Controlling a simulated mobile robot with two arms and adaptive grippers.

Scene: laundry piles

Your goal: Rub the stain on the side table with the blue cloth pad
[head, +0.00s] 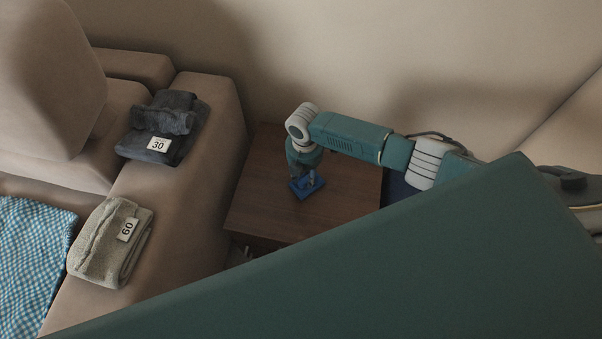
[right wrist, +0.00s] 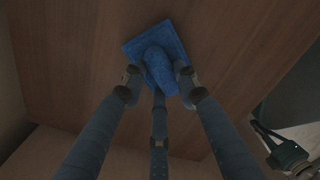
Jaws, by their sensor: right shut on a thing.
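The blue cloth pad (head: 303,186) is on or just above the brown wooden side table (head: 268,212). It also shows in the right wrist view (right wrist: 132,47), with a raised blue grip in its middle. My right gripper (head: 302,177) reaches down to the pad from above, its fingers closed around the grip; the fingers show clearly in the right wrist view (right wrist: 160,82). No stain can be made out on the visible tabletop; the pad and arm hide part of it. My left gripper is not in view.
A beige sofa arm (head: 205,200) stands left of the table. On it lie a dark folded cloth (head: 165,115) tagged 30 and a greenish folded cloth (head: 95,255) tagged 60. A blue checked cloth (head: 30,255) lies at far left. A wall (head: 420,50) is behind.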

